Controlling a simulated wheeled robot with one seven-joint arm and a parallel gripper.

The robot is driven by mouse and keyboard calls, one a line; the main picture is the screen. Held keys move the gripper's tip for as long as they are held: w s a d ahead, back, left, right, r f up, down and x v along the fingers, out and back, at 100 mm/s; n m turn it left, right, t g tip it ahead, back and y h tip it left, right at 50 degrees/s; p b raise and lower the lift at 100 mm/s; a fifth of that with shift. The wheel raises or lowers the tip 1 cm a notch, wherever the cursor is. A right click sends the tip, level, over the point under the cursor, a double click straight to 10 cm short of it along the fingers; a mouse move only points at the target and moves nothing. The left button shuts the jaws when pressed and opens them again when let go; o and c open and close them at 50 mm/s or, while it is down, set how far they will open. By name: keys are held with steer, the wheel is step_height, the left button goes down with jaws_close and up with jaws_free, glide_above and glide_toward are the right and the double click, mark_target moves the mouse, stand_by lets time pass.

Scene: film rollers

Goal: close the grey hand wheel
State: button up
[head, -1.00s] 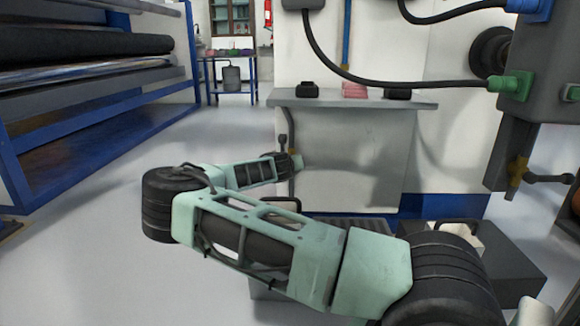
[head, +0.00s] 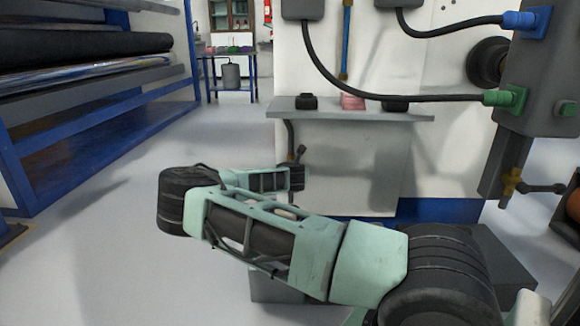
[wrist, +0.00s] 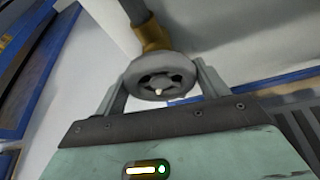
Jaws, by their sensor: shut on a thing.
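The grey hand wheel (wrist: 176,66) is a round, slotted wheel with a small pale centre. In the wrist view it sits on a brass-coloured valve body (wrist: 152,34) at the end of a dark pipe. My gripper (wrist: 161,82) has one finger on each side of the wheel's rim and is shut on it. In the head view the wheel and my fingertips cannot be made out clearly, since my arm's far end is in front of that spot below the shelf.
A grey shelf (head: 345,115) with small dark items juts from the white wall above my arm's end. A grey box with green and blue connectors (head: 540,70) hangs at the right. A blue rack of rollers (head: 90,130) stands left. The floor between is clear.

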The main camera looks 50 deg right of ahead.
steer(key=m+p, duration=0.1)
steer(key=m+t+y+p, duration=0.1)
steer(key=shift+s+d+r+m, duration=0.1)
steer(key=shift+s+r+m, duration=0.05)
steer(key=shift+m, duration=0.15)
steer(key=shift+f+m+t+y+p, duration=0.2)
steer(key=shift+m+t+y+p, duration=0.1)
steer(key=shift+m+t+p, duration=0.7)
steer(key=o, duration=1)
steer(key=shift+c, duration=0.2)
steer(key=shift+s, duration=0.1)
steer(key=p+v, duration=0.7)
steer(key=v, duration=1)
steer(key=shift+s, duration=0.1)
